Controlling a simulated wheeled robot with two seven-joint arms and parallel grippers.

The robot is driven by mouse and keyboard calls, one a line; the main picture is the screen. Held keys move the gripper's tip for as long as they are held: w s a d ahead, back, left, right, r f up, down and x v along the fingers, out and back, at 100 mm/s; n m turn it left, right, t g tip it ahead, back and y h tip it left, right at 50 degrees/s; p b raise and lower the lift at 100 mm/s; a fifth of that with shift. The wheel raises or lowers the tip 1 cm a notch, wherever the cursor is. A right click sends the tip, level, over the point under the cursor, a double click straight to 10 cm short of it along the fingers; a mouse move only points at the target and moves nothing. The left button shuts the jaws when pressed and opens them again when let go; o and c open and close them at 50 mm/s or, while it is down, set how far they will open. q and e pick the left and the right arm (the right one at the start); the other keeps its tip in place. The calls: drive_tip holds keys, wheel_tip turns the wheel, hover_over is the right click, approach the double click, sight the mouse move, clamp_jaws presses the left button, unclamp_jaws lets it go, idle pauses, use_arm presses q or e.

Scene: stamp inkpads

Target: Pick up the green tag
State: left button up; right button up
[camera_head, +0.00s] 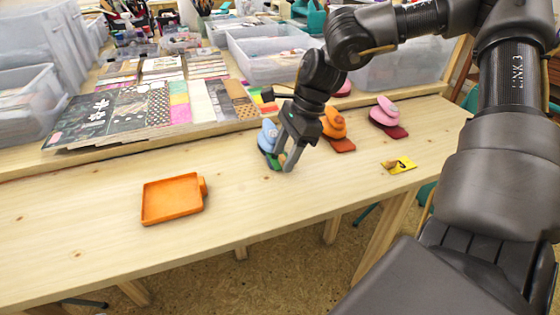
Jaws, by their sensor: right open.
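A small green piece (273,163), which looks like the green tag, lies on the wooden table at the front foot of a blue stamp (268,136). My right gripper (282,161) points down right at it, with its fingers open. One finger is on the right of the green piece. The fingers and the stamp hide part of the green piece, and I cannot tell whether they touch it. My left gripper is not in view.
An orange stamp (333,122) and a pink stamp (383,111) stand to the right, each by a reddish piece. A yellow tag (399,165) lies further right. An orange tray (172,213) sits at left front. Paper sheets and clear bins (268,52) fill the back.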

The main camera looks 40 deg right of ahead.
drive_tip(key=shift+c, duration=0.4)
drive_tip(key=c, duration=0.8)
drive_tip(key=shift+c, duration=0.2)
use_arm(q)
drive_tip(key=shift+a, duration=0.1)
